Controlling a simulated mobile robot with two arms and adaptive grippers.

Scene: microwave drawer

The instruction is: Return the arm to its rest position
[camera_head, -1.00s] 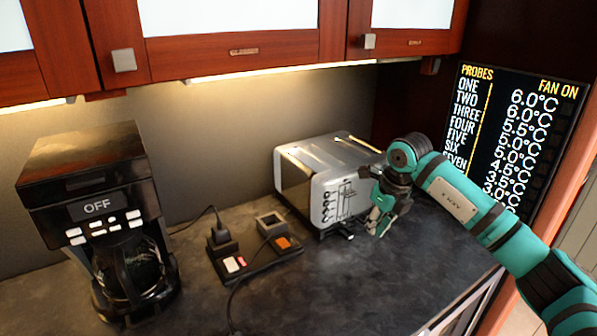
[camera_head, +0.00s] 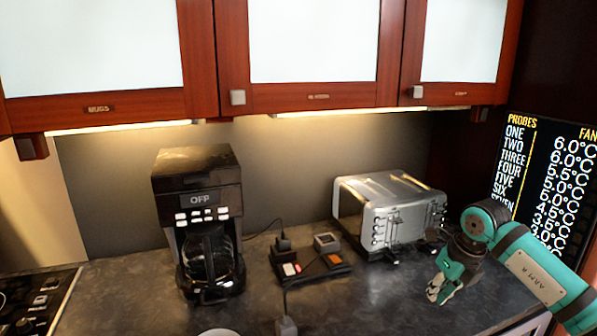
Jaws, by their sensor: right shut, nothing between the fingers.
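My right arm comes in from the lower right in teal and black. My right gripper (camera_head: 440,290) is shut and empty, pointing down over the counter, in front of and to the right of the toaster. It looks apart from the toaster. The silver toaster (camera_head: 392,213) stands at the back of the counter, with levers and knobs on its front. My left gripper and arm are not in view.
A black coffee maker (camera_head: 200,225) reading OFF stands at left. A power strip with plugs (camera_head: 310,268) lies between it and the toaster. A stove edge (camera_head: 40,300) is at lower left. Wood cabinets (camera_head: 310,95) hang above. A probe display (camera_head: 545,185) is at right.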

